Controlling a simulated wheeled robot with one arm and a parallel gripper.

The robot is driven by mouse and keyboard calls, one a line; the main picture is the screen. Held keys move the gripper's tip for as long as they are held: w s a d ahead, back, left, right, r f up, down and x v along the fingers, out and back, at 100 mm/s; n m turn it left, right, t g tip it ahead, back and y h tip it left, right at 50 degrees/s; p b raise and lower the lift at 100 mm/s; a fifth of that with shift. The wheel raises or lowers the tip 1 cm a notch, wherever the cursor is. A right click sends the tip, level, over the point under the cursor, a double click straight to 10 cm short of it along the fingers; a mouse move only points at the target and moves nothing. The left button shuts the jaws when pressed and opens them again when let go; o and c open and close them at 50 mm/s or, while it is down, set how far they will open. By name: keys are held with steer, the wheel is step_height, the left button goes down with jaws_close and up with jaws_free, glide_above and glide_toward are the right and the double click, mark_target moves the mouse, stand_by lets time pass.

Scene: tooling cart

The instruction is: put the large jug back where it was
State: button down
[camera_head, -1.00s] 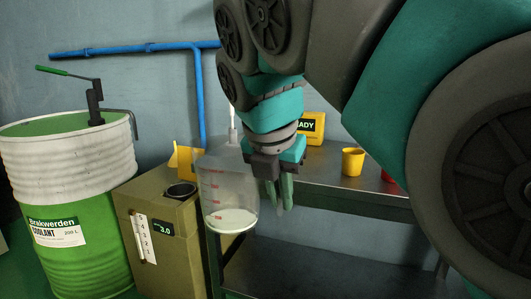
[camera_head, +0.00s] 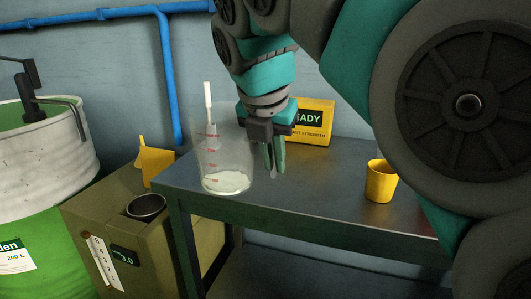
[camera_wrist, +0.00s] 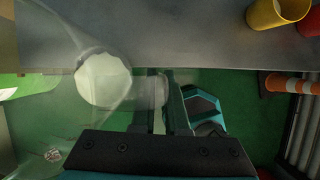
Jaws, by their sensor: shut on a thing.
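The large jug (camera_head: 222,160) is clear, with red marks and a little whitish liquid at the bottom. A white stick (camera_head: 208,95) stands up out of it. My gripper (camera_head: 272,155) is shut on the jug's right side, probably at its handle, and holds it upright. In the head view the jug appears over the left front part of the cart top (camera_head: 310,185). In the wrist view the jug (camera_wrist: 103,80) overlaps the cart's edge, with green floor beyond. I cannot tell whether its base touches the cart.
A yellow box (camera_head: 315,122) marked "EADY" stands at the back of the cart. A yellow cup (camera_head: 381,181) stands to the right. An olive cabinet (camera_head: 130,230) with a round opening and a yellow funnel-like piece (camera_head: 152,160) is at left, beside the coolant drum (camera_head: 40,150).

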steer(key=shift+w+d+f+p, duration=0.2)
steer(key=shift+w+d+f, duration=0.5)
steer(key=shift+w, duration=1.45)
steer(key=shift+w+d+f+p, duration=0.2)
steer(key=shift+w+d+f, duration=0.55)
steer(key=shift+w, duration=1.45)
steer(key=shift+w+d+f+p, duration=0.3)
steer(key=shift+w+f, duration=0.65)
steer(key=shift+w, duration=1.2)
steer(key=shift+d, duration=0.1)
steer(key=c, duration=1.4)
jaws_free()
steer(key=shift+f, duration=0.1)
steer(key=o, duration=0.5)
steer(key=shift+v, duration=6.1)
steer(key=shift+w, duration=0.1)
